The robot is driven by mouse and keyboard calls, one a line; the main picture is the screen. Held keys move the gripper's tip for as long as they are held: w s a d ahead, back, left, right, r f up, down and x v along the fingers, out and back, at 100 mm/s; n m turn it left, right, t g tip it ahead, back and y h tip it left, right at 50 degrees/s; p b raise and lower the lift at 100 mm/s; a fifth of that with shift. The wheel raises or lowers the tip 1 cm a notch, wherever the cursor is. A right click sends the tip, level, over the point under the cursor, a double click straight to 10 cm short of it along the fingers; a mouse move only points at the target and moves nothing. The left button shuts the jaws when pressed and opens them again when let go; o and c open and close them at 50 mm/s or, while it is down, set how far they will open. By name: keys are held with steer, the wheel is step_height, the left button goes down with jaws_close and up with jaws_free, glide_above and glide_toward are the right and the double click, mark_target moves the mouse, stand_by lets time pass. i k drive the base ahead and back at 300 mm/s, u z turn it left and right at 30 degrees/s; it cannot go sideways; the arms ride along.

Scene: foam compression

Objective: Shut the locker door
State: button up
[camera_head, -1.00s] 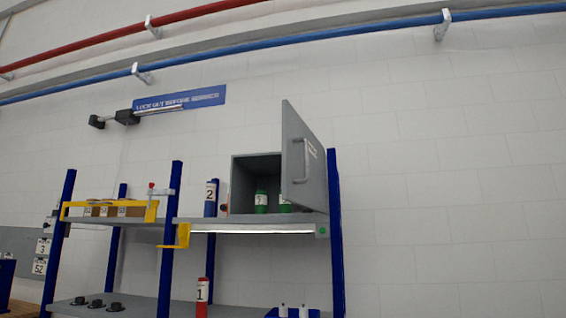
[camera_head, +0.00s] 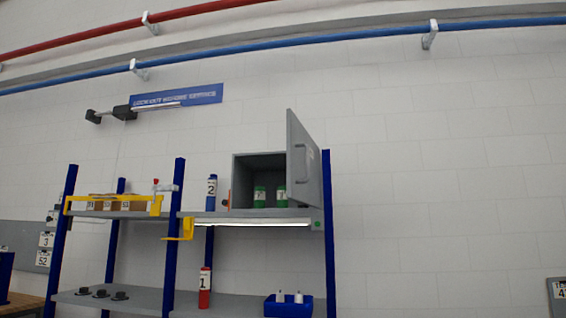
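The grey locker (camera_head: 243,162) stands on the upper shelf at the right end of the shelving. Its grey door (camera_head: 305,160) is open, swung out from the right side toward me. My gripper is not in view.
A blue canister (camera_head: 211,193) stands on the upper shelf (camera_head: 240,214) left of the locker. Below are a red canister (camera_head: 204,288) and a blue bin (camera_head: 288,307). A yellow-edged tray (camera_head: 112,205) is at the left.

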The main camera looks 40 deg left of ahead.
mark_target(303, 164)
steer(key=z, duration=0.35)
steer(key=i, duration=0.15)
steer(key=u, duration=2.15)
steer(key=k, duration=0.95)
steer(key=u, duration=0.25)
steer(key=i, duration=1.3)
steer(key=z, duration=0.6)
steer(key=i, duration=0.75)
steer(key=z, duration=0.1)
